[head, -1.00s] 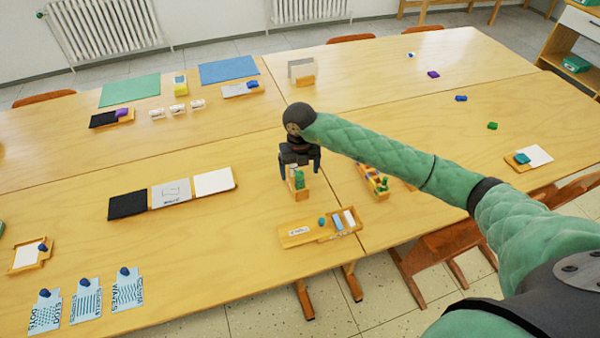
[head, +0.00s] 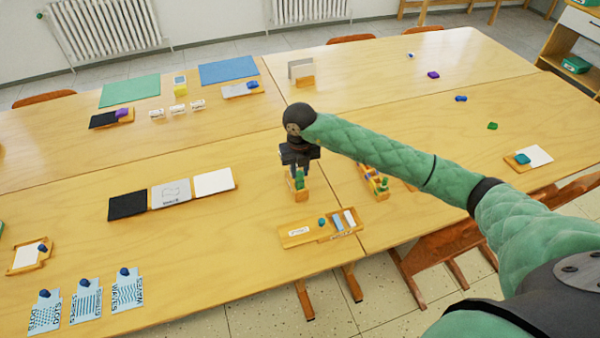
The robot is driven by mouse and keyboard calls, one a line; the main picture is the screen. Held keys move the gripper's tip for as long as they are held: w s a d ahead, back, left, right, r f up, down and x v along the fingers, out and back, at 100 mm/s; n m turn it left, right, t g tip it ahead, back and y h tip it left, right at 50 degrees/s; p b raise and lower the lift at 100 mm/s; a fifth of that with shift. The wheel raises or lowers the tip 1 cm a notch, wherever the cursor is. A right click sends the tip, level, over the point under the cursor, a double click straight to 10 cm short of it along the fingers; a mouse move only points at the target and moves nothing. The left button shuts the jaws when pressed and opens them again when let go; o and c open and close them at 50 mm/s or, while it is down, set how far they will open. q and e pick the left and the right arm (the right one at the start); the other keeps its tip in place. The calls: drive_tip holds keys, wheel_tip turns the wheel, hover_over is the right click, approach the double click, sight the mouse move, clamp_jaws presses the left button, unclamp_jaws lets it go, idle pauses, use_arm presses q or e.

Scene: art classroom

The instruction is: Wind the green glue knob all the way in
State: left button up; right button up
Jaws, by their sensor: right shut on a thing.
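The green glue piece (head: 300,180) stands upright in a small wooden holder (head: 300,194) near the middle of the table. My right gripper (head: 299,170) points straight down over it and is shut on its top, which I take to be the green knob. The dark fingers hide most of the knob, so how far it is wound in cannot be seen. My left gripper is not in view.
A wooden tray (head: 296,236) with small blocks lies in front of the holder. A wooden rack (head: 366,178) with coloured pieces stands to its right. Black, grey and white panels (head: 213,182) lie to its left.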

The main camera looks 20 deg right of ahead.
drive_tip(key=shift+n+b, duration=2.65)
drive_tip(key=shift+n, duration=0.15)
drive_tip(key=shift+n+b, duration=2.85)
drive_tip(key=shift+n, duration=0.05)
drive_tip(key=o, duration=1.5)
drive_tip(key=m, duration=1.1)
drive_tip(key=shift+m, duration=0.3)
